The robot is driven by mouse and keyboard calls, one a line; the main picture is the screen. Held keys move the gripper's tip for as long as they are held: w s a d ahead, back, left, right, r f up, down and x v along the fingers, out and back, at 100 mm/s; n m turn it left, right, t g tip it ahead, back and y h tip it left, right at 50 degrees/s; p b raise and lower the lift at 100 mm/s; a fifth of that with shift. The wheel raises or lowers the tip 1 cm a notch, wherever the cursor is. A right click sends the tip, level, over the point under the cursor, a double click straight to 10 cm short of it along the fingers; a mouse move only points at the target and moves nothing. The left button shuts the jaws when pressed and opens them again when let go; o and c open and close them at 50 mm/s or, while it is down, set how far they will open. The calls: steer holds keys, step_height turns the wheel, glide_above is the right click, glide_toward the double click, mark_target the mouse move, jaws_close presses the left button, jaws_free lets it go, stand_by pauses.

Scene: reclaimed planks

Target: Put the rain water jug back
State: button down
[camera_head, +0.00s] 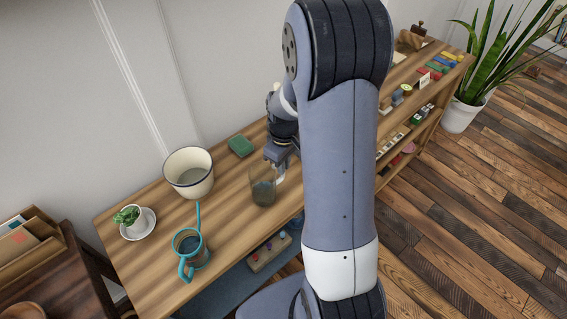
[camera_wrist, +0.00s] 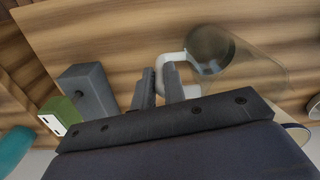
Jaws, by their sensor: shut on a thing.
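The jug (camera_head: 262,188) is clear, with dark contents and a white handle. It is at the middle of the wooden table top, and I cannot tell whether it touches the wood. In the wrist view the clear jug (camera_wrist: 213,52) is at the upper right, seen from above. My gripper (camera_head: 280,158) is at the jug's handle, on the side away from the camera. In the wrist view my gripper (camera_wrist: 158,88) has its two fingers closed on the white handle (camera_wrist: 162,66). My arm hides part of the table to the right of the jug.
A cream pot (camera_head: 189,181) and a teal watering can (camera_head: 190,250) stand left of the jug. A low shelf (camera_head: 428,113) with small items runs right.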

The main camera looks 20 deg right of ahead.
steer(key=c, duration=1.9)
jaws_free()
steer(key=shift+f, duration=0.15)
steer(key=shift+c, duration=0.2)
steer(key=o, duration=0.5)
steer(key=shift+c, duration=0.2)
step_height(320, 180, up, 12)
steer(key=shift+r, duration=0.25)
